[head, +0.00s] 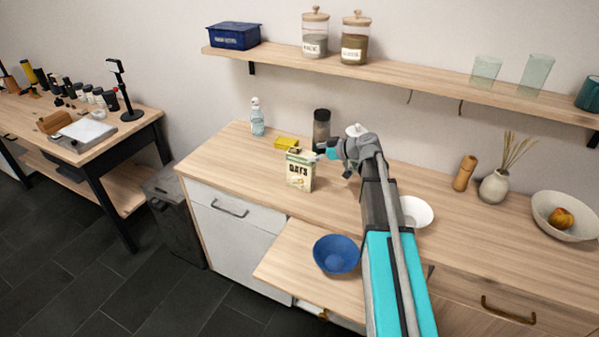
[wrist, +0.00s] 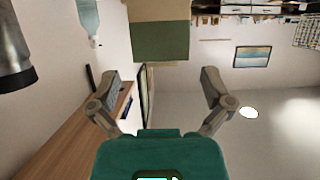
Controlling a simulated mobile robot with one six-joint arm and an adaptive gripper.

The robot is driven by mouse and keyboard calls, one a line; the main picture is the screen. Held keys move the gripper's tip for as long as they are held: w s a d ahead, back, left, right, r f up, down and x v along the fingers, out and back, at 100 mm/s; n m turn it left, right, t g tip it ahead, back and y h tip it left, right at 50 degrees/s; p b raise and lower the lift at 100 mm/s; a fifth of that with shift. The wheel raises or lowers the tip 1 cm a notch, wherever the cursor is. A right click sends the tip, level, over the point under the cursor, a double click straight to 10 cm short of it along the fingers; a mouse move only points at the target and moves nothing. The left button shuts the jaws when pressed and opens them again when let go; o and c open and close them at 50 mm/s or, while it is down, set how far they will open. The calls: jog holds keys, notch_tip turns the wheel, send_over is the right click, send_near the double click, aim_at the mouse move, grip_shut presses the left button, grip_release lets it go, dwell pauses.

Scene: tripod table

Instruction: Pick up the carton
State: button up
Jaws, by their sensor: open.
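The carton, labelled OATS (head: 300,172), stands upright on the wooden counter in the head view. In the wrist view, the carton (wrist: 160,38) shows at the top middle, cut off by the frame edge, beyond the fingertips. My gripper (head: 320,150) is at the carton's upper right in the head view. In the wrist view, my gripper (wrist: 161,80) has its two fingers spread wide with nothing between them. I cannot tell the exact gap between fingertips and carton.
A blue bowl (head: 337,254) sits on the lower board in front. A white bowl (head: 416,211) is right of my arm. A shelf (head: 420,77) runs above.

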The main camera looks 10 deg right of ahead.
aim_at(304, 153)
jog(key=shift+b+x, duration=1)
jog(key=shift+x, duration=1.65)
jog(key=shift+r, duration=0.1)
jog(key=shift+c, duration=0.3)
jog(key=c, duration=1.3)
